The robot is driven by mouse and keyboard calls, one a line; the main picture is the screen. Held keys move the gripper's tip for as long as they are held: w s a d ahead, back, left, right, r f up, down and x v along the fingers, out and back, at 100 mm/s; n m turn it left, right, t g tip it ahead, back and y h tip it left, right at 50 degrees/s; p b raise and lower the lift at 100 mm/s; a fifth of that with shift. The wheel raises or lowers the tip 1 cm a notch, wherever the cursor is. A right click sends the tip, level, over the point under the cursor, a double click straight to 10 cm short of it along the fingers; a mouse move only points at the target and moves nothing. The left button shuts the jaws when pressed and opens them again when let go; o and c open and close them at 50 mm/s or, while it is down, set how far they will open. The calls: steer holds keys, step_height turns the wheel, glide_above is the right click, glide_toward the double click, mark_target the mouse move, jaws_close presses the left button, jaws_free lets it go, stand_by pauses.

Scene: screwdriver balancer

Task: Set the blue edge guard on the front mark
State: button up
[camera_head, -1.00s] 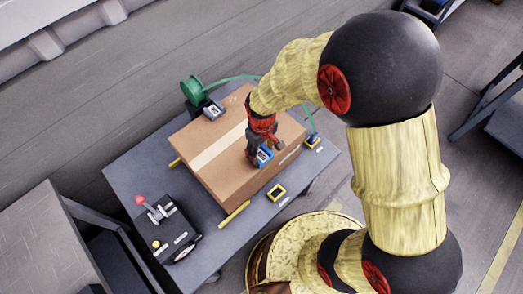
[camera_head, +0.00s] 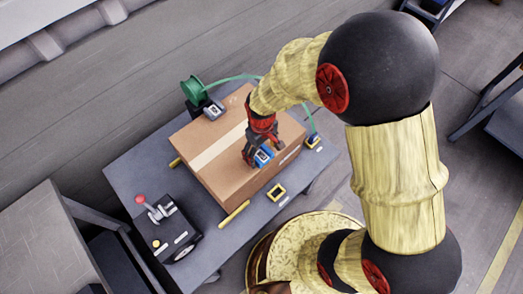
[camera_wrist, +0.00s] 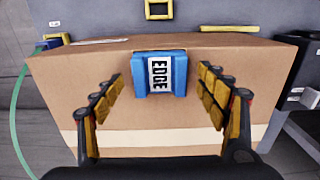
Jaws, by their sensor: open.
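The blue edge guard (camera_head: 264,157), with a white EDGE label, sits on the top edge of the brown carton (camera_head: 205,172). It also shows in the wrist view (camera_wrist: 144,75), hooked over the far edge of the carton top as seen there. My gripper (camera_head: 262,155) is open above the carton, with a finger on each side of the guard. In the wrist view the fingers (camera_wrist: 161,82) stand apart, with visible gaps to the guard. I cannot make out a front mark; the guard may cover it.
The carton lies on a grey table (camera_head: 128,170). A pale tape strip (camera_head: 215,150) crosses its top. A green strap reel (camera_head: 193,88) stands behind it. A lever device (camera_head: 165,228) stands at the left. A yellow square buckle (camera_head: 276,192) and a yellow rod (camera_head: 234,213) lie in front.

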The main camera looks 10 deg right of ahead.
step_height(320, 180, up, 12)
stand_by(0.6)
stand_by(0.5)
